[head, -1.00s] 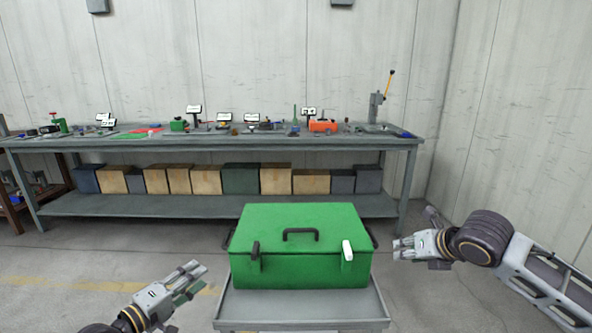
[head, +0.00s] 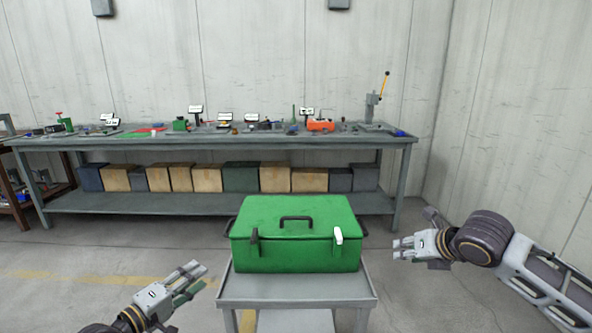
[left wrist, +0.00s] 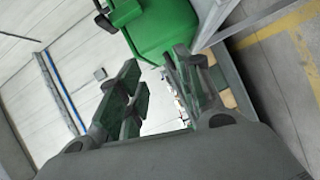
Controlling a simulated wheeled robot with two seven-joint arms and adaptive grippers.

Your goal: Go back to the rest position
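My left gripper (head: 192,278) is at the lower left of the head view, left of the green toolbox and apart from it. In the left wrist view its fingers (left wrist: 160,85) are spread with nothing between them. My right gripper (head: 402,249) is right of the toolbox, apart from it. Its fingers look small there, and I cannot tell how far they are parted; I see nothing held. The closed green toolbox (head: 296,240) has a dark handle on its lid, a dark latch at left and a white latch at right. It also shows in the left wrist view (left wrist: 165,28).
The toolbox stands on a grey cart (head: 296,288) in front of me. Behind it is a long grey workbench (head: 220,142) with screw jacks and tools on top and several boxes (head: 206,179) on its lower shelf. A wall is at right. Floor is clear left of the cart.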

